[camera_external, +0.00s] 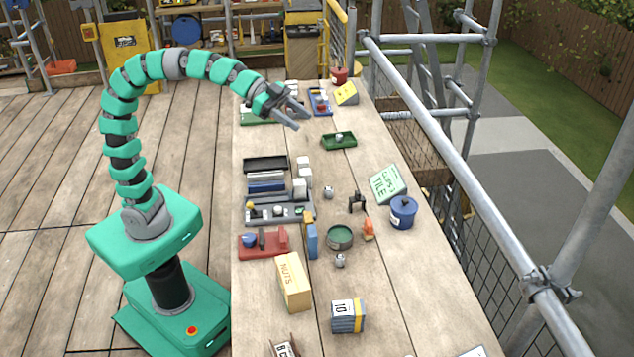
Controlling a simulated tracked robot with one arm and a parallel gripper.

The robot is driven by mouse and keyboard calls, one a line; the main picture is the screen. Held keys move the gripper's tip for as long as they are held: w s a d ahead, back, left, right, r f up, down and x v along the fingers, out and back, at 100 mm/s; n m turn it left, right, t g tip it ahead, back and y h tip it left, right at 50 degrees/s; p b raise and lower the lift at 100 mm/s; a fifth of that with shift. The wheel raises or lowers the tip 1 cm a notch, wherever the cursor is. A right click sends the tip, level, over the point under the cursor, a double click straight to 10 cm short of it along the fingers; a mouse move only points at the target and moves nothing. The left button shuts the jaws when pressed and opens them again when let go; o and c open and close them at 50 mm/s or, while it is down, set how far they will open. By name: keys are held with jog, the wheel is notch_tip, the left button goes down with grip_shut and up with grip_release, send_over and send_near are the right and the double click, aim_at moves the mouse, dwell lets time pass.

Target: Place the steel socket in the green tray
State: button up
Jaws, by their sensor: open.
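A small green tray (325,144) lies on the plank table toward its far end. A small grey metal piece (339,138) sits inside it; it looks like the steel socket, but it is too small to be sure. Two other small steel pieces lie on the bare planks, one near the middle (328,192) and one nearer the front (340,260). My gripper (298,109) is open and empty, held above the table to the upper left of the green tray and apart from it.
Another green tray (262,122) lies at the far left edge, partly hidden by my arm. Blue, grey and red trays, a green bowl (340,238), a blue pot (403,212), a NUTS box (293,282) and a tile sign (387,184) stand nearer. Scaffold rails line the right side.

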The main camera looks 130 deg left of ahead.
jog(key=s+d+r, duration=0.2)
jog(key=d+r, duration=0.2)
jog(key=d, duration=0.4)
jog(key=s+d+r+t+h, duration=0.1)
jog(key=s+d+r, duration=0.1)
jog(key=d+r, duration=0.3)
jog(key=s+d+r+m+t, duration=0.1)
jog(key=s+d+r, duration=0.2)
jog(key=d, duration=0.8)
jog(key=shift+d+r+h, duration=0.25)
jog(key=shift+r+h, duration=0.15)
jog(key=shift+r, duration=0.25)
